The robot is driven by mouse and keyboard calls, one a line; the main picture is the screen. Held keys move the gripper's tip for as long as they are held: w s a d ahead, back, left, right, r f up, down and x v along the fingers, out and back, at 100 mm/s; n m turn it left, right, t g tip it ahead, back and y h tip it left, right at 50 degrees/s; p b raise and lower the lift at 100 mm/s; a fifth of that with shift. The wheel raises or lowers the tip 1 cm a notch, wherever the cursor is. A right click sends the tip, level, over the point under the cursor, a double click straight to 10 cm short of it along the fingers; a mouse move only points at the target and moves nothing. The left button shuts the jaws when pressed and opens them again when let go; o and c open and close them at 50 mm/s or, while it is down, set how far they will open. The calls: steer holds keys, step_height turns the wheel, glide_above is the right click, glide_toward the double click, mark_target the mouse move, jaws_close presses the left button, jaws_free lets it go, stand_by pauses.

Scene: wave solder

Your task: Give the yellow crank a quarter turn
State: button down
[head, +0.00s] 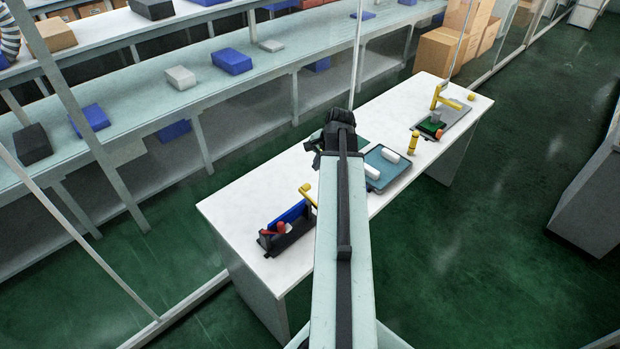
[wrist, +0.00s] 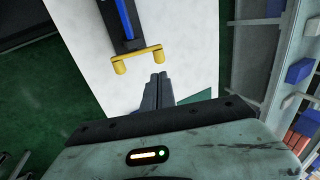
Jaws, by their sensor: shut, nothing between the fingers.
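The yellow crank (wrist: 138,55) shows in the wrist view as a bar with a rounded knob at each end. It sits at the end of a dark block with a blue strip (wrist: 127,18). In the head view the yellow crank (head: 306,192) is next to the blue part on the white table, partly hidden by my arm. My gripper (wrist: 159,78) is shut and empty. In the wrist view its fingertips are just below the crank's right knob and look apart from it. The height between them is hard to tell.
The white table (head: 240,210) also carries a blue tray (head: 376,182) with white cylinders, an upright yellow piece (head: 413,140) and a grey board (head: 455,124) with a yellow fixture. A red-tipped piece (head: 281,226) lies by the blue part. Shelving (head: 240,100) stands behind.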

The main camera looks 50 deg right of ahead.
mark_target(307, 185)
steer(key=b+x, duration=1.3)
steer(key=x, duration=0.1)
steer(key=shift+s+d+f, duration=0.1)
steer(key=shift+d, duration=0.1)
